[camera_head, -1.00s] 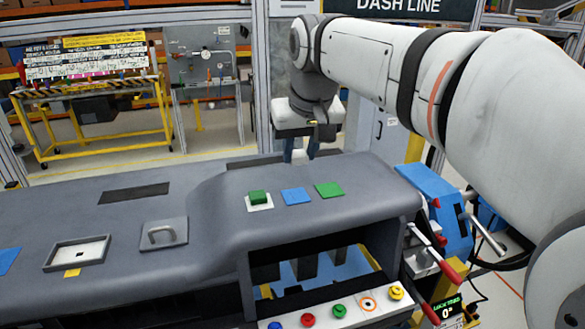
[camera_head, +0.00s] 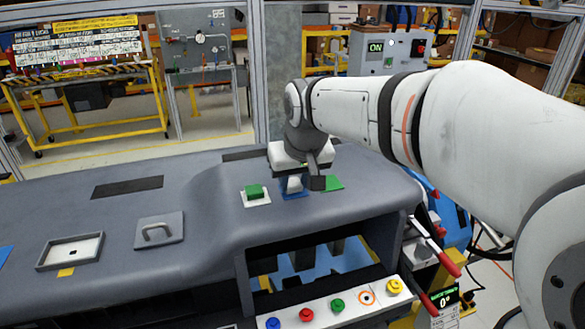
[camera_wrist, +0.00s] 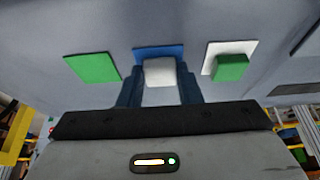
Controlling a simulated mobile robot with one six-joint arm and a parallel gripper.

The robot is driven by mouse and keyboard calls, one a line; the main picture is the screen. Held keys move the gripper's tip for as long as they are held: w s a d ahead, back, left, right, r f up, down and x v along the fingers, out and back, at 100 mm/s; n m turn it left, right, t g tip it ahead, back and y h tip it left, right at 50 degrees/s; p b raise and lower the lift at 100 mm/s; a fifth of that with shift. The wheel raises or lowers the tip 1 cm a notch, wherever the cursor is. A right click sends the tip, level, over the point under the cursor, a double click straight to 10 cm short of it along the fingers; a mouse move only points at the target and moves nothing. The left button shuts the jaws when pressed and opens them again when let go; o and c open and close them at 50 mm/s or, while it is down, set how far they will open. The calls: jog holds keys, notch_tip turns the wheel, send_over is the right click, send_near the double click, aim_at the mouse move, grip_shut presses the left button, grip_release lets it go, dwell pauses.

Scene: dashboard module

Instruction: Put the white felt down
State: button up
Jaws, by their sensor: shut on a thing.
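My gripper (camera_head: 292,186) is shut on the white felt (camera_wrist: 160,72), a small white block held between its two blue fingers. The gripper is over the blue square (camera_head: 294,195) on the dashboard's top. In the wrist view the felt overlaps the blue square (camera_wrist: 158,51); I cannot tell whether it touches it. A green block (camera_head: 254,191) sits on a white square (camera_head: 256,201) to the left. A bare green square (camera_head: 333,183) lies to the right, partly behind my gripper.
The grey dashboard (camera_head: 210,185) carries a handled plate (camera_head: 160,231) and a shallow tray (camera_head: 70,251) on the left. An opening in its front lies below the squares. A button panel (camera_head: 335,303) and red-handled clamps (camera_head: 440,255) are at the front right.

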jog(key=shift+f, duration=0.25)
jog(key=o, duration=0.9)
jog(key=shift+r, duration=0.15)
jog(key=shift+o, duration=0.2)
jog(key=shift+r, duration=0.2)
jog(key=b+v, duration=0.1)
jog(key=v, duration=1)
jog(key=s+d+f+m, duration=0.1)
jog(key=s+d+f, duration=0.5)
jog(key=f, duration=0.3)
jog(key=s+d+f+m+h, duration=0.1)
jog(key=s+d+f+m, duration=0.1)
jog(key=s+d+f, duration=0.4)
notch_tip(320, 180, down, 5)
jog(key=s, duration=0.2)
jog(key=shift+s+r+g, duration=0.25)
jog(key=shift+s+g, duration=0.05)
jog(key=shift+g, duration=0.1)
